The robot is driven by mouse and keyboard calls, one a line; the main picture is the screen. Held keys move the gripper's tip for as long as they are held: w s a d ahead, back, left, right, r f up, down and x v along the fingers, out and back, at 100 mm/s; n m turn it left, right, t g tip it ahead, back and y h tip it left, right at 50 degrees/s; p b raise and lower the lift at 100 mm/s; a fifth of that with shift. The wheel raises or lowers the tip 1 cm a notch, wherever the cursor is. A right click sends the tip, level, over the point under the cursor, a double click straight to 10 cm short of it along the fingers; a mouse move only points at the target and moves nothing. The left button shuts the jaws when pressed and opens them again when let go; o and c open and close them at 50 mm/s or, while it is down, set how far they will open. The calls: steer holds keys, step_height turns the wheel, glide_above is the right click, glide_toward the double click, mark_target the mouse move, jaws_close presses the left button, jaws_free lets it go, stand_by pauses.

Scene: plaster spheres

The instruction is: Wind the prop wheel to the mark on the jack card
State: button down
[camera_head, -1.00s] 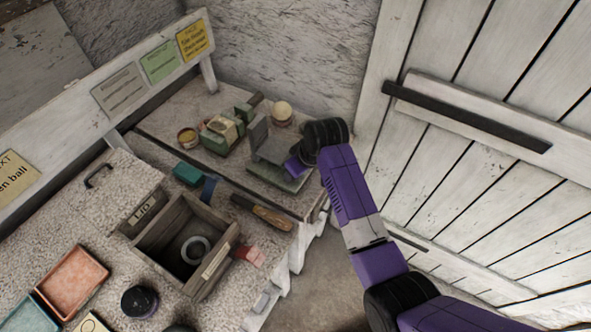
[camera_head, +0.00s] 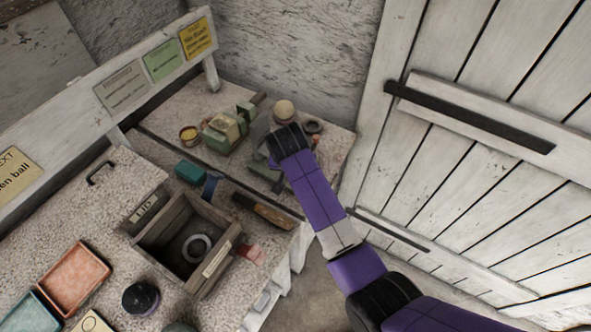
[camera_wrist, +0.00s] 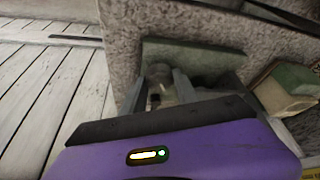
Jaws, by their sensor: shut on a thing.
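A grey-green jack-like stand (camera_head: 258,166) with an upright plate sits on the far part of the bench, partly hidden behind my gripper (camera_head: 276,152). In the wrist view its flat grey-green plate (camera_wrist: 200,55) lies just beyond my gripper (camera_wrist: 160,78). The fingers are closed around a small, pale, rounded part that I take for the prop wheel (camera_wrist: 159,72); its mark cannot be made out. Grey, green and yellow cards (camera_head: 196,39) hang on the white back board. Their writing is too small to read surely, so I cannot tell which is the jack card.
A green block device (camera_head: 226,128), a small yellow-rimmed pot (camera_head: 189,135) and a cream ball (camera_head: 284,109) stand near the stand. An open wooden box (camera_head: 160,240) holds a pale ring. A wood-handled tool (camera_head: 263,211) lies in front. A plank door (camera_head: 480,160) is at right.

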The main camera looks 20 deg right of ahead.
steer(key=shift+m+g, duration=0.3)
steer(key=shift+m, duration=0.5)
steer(key=shift+h, duration=0.3)
steer(key=c, duration=0.9)
jaws_free()
steer(key=shift+w+a, duration=0.1)
